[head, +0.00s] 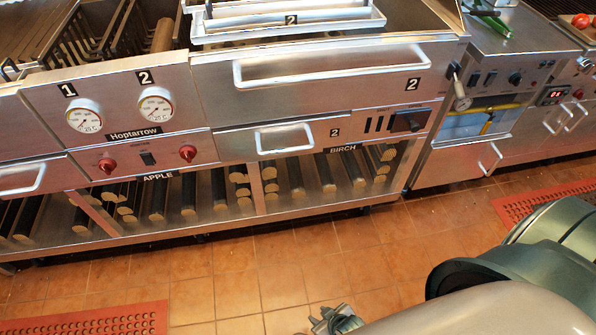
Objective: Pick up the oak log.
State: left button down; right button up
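Several cut logs lie in the low rack under the steel counter. Those under the APPLE label (158,176) include a log (188,197) with a pale end. More logs (297,180) lie under the BIRCH label (342,149). I see no label reading oak, so I cannot tell which log, if any, is oak. A brown cylindrical piece (163,35) stands among the dark racks at the upper left. My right gripper (335,320) is at the bottom edge over the floor, partly cut off and apart from the logs; its opening is unclear. My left gripper is out of view.
The steel grill counter (225,140) has protruding handles (332,66) and red knobs. A fryer-like unit (470,130) stands to its right. Red mats (535,203) lie on the tiled floor (260,265); the floor before the rack is clear.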

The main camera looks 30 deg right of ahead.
aim_at(163, 41)
jog(key=z, duration=1.3)
jog(key=i+u, duration=0.35)
jog(key=i+l+u, duration=0.5)
jog(key=i+u, duration=0.2)
